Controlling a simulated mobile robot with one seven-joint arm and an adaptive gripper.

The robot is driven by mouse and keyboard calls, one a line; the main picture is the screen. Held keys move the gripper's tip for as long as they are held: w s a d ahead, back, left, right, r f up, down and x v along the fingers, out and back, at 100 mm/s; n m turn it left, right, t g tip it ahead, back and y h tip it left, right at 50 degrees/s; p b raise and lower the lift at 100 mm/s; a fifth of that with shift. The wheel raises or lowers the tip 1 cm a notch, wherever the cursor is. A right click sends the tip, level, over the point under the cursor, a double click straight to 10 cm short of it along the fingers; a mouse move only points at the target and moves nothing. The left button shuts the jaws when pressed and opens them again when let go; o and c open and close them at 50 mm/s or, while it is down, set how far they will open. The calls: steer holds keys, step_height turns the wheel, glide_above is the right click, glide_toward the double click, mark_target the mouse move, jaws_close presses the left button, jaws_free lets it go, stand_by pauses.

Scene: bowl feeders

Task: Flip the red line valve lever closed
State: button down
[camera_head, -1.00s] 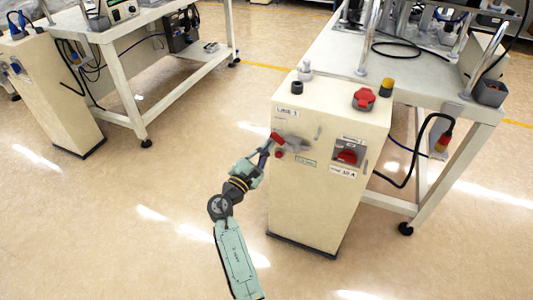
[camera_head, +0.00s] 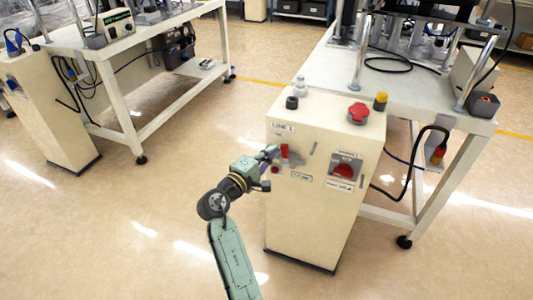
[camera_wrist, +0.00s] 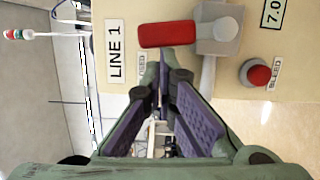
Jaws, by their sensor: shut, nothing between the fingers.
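The red valve lever (camera_head: 284,151) is on the front of the beige cabinet (camera_head: 300,215), under the LINE 1 label. In the head view it stands upright. In the wrist view the red lever (camera_wrist: 167,34) extends left from its grey hub (camera_wrist: 218,36), toward the LINE 1 label (camera_wrist: 115,52). My gripper (camera_head: 272,152) is at the lever's left side in the head view; whether it touches is unclear. In the wrist view my gripper (camera_wrist: 164,88) is shut and empty, its fingertips just below the lever in the picture.
A red BLEED button (camera_wrist: 259,74) is close to the valve. A red rotary switch (camera_head: 344,170) is further right on the cabinet front. A white-framed table (camera_head: 440,110) adjoins the cabinet. Floor at left is open.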

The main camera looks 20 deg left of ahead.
steer(key=shift+d+r+m, duration=0.2)
steer(key=shift+d+m, duration=0.05)
steer(key=shift+m, duration=0.25)
steer(key=shift+a, duration=0.1)
stand_by(0.4)
